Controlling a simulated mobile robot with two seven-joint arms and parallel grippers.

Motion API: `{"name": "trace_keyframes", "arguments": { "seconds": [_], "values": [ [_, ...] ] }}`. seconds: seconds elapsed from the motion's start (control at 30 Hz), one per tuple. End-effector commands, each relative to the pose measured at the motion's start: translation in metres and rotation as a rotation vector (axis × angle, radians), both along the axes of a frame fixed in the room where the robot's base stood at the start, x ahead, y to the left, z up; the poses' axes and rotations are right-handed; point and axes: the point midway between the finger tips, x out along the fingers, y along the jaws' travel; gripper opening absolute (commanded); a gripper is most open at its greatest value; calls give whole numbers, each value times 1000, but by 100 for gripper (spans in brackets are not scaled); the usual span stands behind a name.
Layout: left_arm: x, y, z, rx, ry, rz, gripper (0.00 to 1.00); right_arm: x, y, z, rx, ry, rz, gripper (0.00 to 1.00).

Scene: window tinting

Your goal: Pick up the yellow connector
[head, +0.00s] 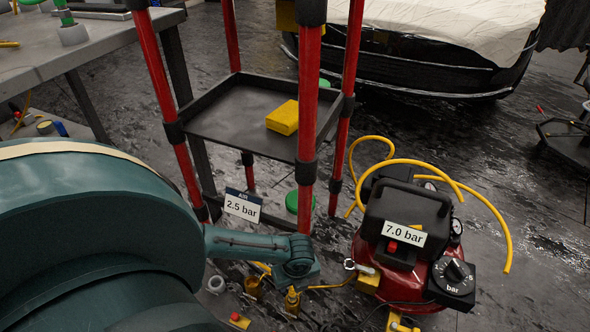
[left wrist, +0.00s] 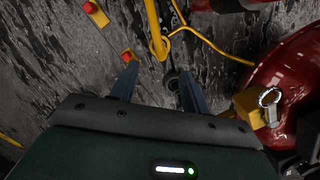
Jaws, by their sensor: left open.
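A small yellow connector (head: 292,301) is low in the head view, near the floor, left of the red compressor. A dark ring shows between the fingers. In the head view my left arm reaches down to just above the connector, and its fingers are hard to make out. My right gripper is not in view.
The red compressor (head: 386,258) with yellow hoses stands close on the right. A red-legged cart (head: 235,125) with a yellow block (head: 283,118) stands behind. Small yellow pieces with red buttons (head: 240,320) lie nearby. A workbench (head: 60,50) is at upper left.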

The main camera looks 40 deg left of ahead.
Motion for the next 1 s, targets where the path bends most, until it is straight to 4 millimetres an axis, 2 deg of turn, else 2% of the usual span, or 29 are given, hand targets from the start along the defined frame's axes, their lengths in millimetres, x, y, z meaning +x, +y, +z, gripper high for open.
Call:
{"name": "trace_keyframes", "arguments": {
  "seconds": [0.03, 0.1, 0.2, 0.47, 0.6, 0.67, 0.73, 1.0],
  "values": [
    [0, 1, -17, 0, 1, 1, 47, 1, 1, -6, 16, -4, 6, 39],
    [1, 3, -29, 0, 0, 2, 47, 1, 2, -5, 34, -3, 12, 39],
    [3, 4, -40, -1, -1, 2, 47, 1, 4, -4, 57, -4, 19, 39],
    [4, 7, -53, -1, -2, 2, 47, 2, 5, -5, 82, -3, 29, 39],
    [7, 11, -73, -1, -2, 3, 47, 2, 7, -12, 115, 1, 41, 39],
    [8, 13, -83, -2, -3, 2, 47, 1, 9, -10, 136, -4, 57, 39],
    [9, 14, -92, -1, -2, 2, 47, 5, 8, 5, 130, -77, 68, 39],
    [9, 15, -94, -2, -3, 2, 47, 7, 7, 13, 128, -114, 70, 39]
  ]
}}
